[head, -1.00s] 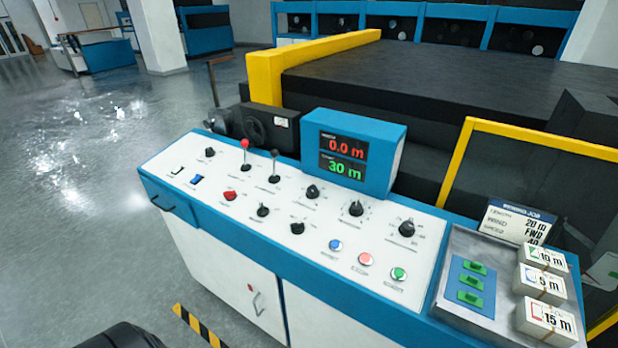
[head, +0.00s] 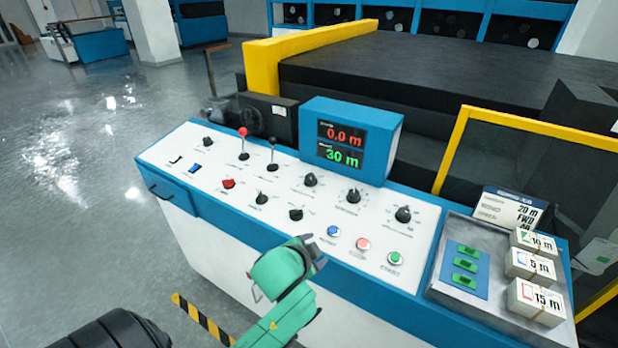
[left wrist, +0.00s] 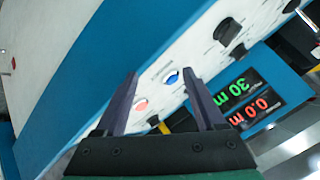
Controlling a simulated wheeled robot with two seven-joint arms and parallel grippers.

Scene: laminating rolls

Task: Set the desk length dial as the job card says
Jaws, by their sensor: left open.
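The white control desk (head: 215,222) carries several black dials, among them one below the display (head: 310,180), one to its right (head: 353,196) and a larger one at the right (head: 403,214). Their labels are too small to read, so I cannot tell which is the length dial. The display (head: 360,140) reads 0.0 m in red and 30 m in green. The job card (head: 508,210) shows 20 m and FWD. My left gripper (head: 313,250) is open and empty above the desk's front edge, left of the blue button (head: 333,231). My right gripper is not in view.
A pink button (head: 362,244) and a green button (head: 396,258) sit right of the blue one. Two levers (head: 243,142) stand at the back left. A metal tray (head: 447,272) holds green pieces and white blocks marked 10 m, 5 m and 15 m (head: 535,298).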

